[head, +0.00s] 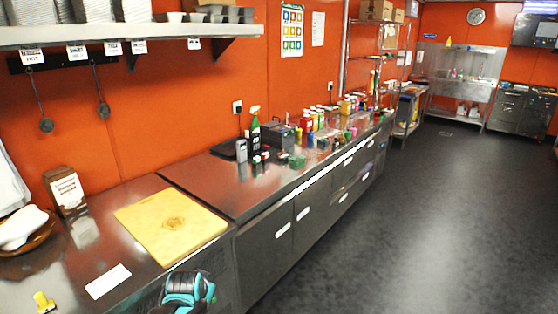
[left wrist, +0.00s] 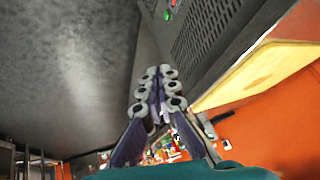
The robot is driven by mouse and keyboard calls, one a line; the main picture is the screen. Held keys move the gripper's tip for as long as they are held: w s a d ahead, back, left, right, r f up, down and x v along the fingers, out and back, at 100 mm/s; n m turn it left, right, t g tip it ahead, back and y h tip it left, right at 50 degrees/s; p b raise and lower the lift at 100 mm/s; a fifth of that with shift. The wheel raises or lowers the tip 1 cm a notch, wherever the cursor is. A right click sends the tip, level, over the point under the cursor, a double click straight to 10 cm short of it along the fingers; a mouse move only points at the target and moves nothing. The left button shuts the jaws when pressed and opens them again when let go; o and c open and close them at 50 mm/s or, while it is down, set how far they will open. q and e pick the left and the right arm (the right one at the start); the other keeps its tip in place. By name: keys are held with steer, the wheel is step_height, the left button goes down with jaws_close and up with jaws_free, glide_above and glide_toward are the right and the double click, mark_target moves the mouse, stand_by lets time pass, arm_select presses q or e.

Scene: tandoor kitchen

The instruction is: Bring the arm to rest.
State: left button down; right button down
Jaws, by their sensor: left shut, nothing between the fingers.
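My left gripper (left wrist: 160,74) shows in the left wrist view with its two fingers together and nothing between them. In the head view a teal and black part of my left arm shows at the bottom edge, in front of the counter's front edge; its fingers cannot be made out there. The wooden cutting board (head: 172,226) lies on the counter just beyond it. In the left wrist view the board's edge (left wrist: 255,72) is to the right of the fingers, apart from them. My right gripper is in neither view.
The steel counter (head: 205,174) runs along the orange wall, with bottles and jars (head: 318,118) farther down. A white label (head: 108,281), a yellow item (head: 43,302) and a basket (head: 22,228) are at the near left. The dark floor (head: 400,235) to the right is clear.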

arm_select(q)
steer(key=s+d+r+n, duration=0.1)
steer(key=s+d+r, duration=0.1)
steer(key=s, duration=0.9)
steer(key=s+d+r+n, duration=0.2)
steer(key=s+r, duration=0.2)
steer(key=s, duration=0.8)
steer(key=shift+h, duration=0.4)
steer(key=shift+r, duration=0.1)
